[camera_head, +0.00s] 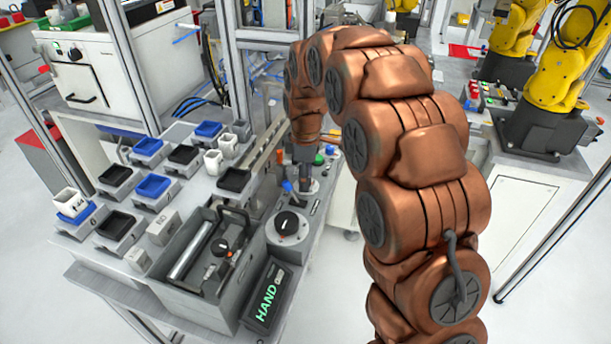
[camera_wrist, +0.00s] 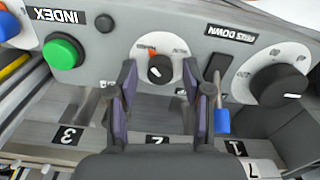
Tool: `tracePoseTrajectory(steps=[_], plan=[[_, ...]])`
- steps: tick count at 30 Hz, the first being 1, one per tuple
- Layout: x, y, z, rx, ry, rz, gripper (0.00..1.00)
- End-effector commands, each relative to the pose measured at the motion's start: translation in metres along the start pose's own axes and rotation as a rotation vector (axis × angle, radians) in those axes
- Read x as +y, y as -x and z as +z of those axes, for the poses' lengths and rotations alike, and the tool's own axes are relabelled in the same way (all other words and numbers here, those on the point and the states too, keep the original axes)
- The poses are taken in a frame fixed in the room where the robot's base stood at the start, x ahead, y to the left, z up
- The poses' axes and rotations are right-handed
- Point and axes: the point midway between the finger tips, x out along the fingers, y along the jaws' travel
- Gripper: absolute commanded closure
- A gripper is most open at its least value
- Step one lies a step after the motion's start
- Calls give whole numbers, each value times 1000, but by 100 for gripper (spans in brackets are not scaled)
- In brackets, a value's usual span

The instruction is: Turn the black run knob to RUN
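A small black knob (camera_wrist: 160,68) with an orange mark sits on a round white plate, between my fingertips in the wrist view. A larger black knob (camera_wrist: 278,85) on a white plate is at the right; it also shows in the head view (camera_head: 287,223). The labels are too small to read, so I cannot tell which is the run knob. My gripper (camera_wrist: 158,75) is open, one finger on each side of the small knob; contact is not visible. In the head view my gripper (camera_head: 303,170) is over the panel's far end, hiding the small knob.
A blue-tipped lever (camera_wrist: 221,120) stands right beside the right finger. A green button (camera_wrist: 62,52) marked INDEX is to the left. Trays and small cups crowd the bench to the left in the head view.

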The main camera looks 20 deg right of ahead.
Motion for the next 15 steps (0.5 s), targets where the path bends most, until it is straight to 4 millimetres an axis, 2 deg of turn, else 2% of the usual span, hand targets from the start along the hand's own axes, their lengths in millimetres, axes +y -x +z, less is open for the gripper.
tracePoseTrajectory(steps=[2,13,15], plan=[[0,0,0,0,0,0,61],[0,0,0,0,0,0,100],[0,0,0,0,0,0,100]])
